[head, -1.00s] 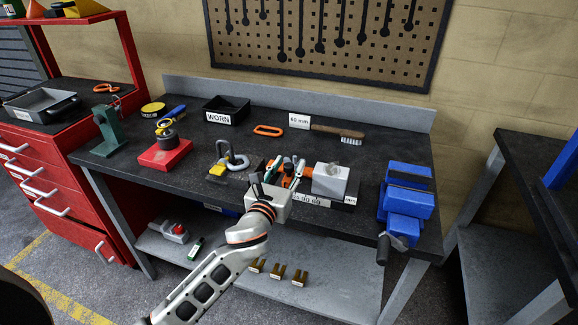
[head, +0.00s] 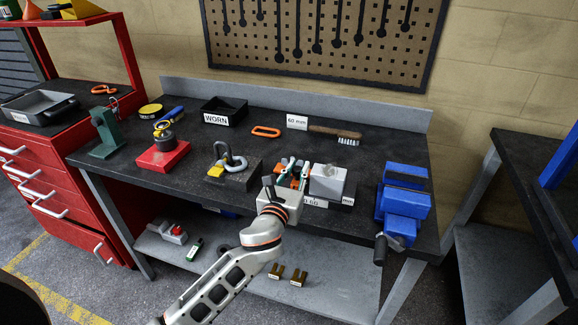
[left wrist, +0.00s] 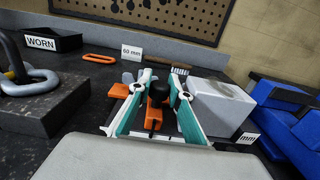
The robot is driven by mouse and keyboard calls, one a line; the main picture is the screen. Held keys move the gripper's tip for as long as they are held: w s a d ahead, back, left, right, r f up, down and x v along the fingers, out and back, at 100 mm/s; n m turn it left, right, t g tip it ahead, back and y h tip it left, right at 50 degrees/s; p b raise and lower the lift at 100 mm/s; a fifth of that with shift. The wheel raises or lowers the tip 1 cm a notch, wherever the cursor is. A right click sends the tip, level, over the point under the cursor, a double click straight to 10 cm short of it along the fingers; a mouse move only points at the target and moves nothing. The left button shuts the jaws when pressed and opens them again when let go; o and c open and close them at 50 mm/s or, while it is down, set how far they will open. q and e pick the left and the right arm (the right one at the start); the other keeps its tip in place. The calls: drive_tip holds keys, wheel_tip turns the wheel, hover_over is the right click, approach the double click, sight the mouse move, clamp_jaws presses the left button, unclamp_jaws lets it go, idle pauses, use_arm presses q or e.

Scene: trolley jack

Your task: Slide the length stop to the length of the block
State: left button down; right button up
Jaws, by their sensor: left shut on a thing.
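The length stop (left wrist: 155,117) is an orange slide with a black knob, seen close up in the left wrist view. My left gripper (head: 293,172) has its teal-padded fingers on both sides of the knob and is shut on it. In the left wrist view the gripper (left wrist: 167,82) hides part of the slide. A grey block (head: 328,180) sits just right of the fingers on a dark base with a millimetre scale; it also shows in the left wrist view (left wrist: 222,106). The arm covers part of the scale. A "60 mm" card (head: 297,122) stands behind. My right gripper is out of view.
A blue vise (head: 404,205) stands at the right of the bench. A shackle on a dark block (head: 238,178) is left of my gripper. A brush (head: 336,132), an orange link (head: 266,131) and a "WORN" tray (head: 223,109) lie behind.

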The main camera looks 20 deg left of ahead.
use_arm(q)
drive_tip(key=c, duration=1.8)
unclamp_jaws()
drive_tip(key=shift+a, duration=0.1)
drive_tip(key=shift+a+f, duration=0.1)
drive_tip(key=shift+a, duration=0.45)
drive_tip(key=shift+s+a+b, duration=0.2)
drive_tip(key=shift+a, duration=0.25)
drive_tip(key=shift+s+a+b, duration=0.2)
drive_tip(key=shift+a, duration=0.25)
drive_tip(key=shift+n, duration=0.3)
drive_tip(key=s, duration=0.7)
drive_tip(key=shift+s+a, duration=0.2)
drive_tip(key=shift+a, duration=0.15)
drive_tip(key=shift+s+a+f+n+g+y, duration=0.75)
drive_tip(key=shift+s+a+f+n+g, duration=0.45)
drive_tip(key=shift+s+a+f+n, duration=1.75)
drive_tip(key=shift+s+a+f+n+g+y, duration=0.9)
drive_tip(key=shift+s+n, duration=1.4)
drive_tip(key=shift+n, duration=1.75)
drive_tip(key=shift+s+a+f+n+g+y, duration=0.55)
drive_tip(key=shift+s+a+f+n+g, duration=0.95)
drive_tip(key=shift+s+a+f+n, duration=1.5)
